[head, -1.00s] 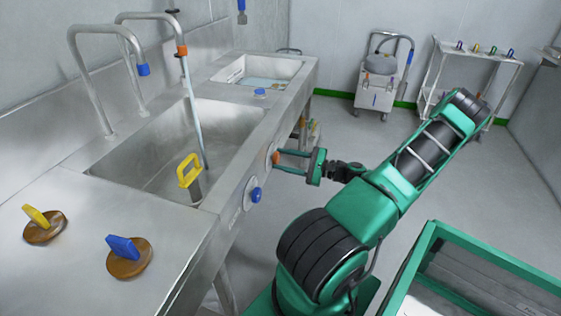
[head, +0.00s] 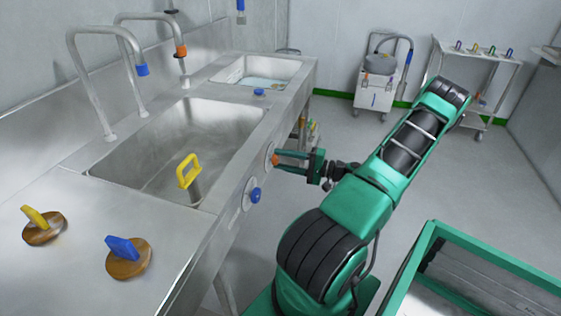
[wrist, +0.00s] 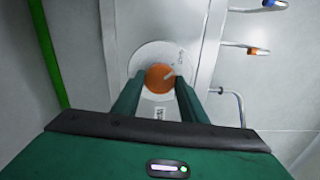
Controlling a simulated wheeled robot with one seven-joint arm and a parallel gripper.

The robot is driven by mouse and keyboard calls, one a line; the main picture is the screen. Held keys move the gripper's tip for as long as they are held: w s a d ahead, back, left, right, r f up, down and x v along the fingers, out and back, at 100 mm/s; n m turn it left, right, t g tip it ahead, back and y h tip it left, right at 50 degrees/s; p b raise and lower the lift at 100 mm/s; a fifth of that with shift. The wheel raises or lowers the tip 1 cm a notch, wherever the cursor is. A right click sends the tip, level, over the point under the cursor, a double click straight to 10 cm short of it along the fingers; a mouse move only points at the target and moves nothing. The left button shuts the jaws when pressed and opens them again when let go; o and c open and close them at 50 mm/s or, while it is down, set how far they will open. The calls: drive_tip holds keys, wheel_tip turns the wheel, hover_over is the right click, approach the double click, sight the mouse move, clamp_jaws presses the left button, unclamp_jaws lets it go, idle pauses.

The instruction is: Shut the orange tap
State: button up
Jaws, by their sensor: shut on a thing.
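The orange tap knob (head: 275,159) sits on a round plate on the front face of the steel sink unit. The tall spout with the orange collar (head: 181,51) stands behind the sink basin (head: 145,150). No water stream shows below this spout. The finger contact points are partly hidden in the head view.
A blue knob (head: 255,195) is on the same front face, nearer than the orange one. Yellow (head: 40,222) and blue (head: 128,257) handled plugs lie on the counter. A green-framed cart (head: 470,265) stands at lower right. Open floor lies beyond my arm.

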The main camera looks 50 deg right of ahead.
drive_tip(key=shift+s+f+n, duration=0.1)
drive_tip(key=shift+f+n, duration=0.1)
drive_tip(key=shift+n, duration=0.4)
drive_tip(key=o, duration=0.9)
drive_tip(key=shift+o, duration=0.8)
drive_tip(key=shift+r, duration=0.1)
drive_tip(key=v, duration=1)
drive_tip(key=shift+s+d, duration=0.2)
drive_tip(key=shift+s, duration=0.1)
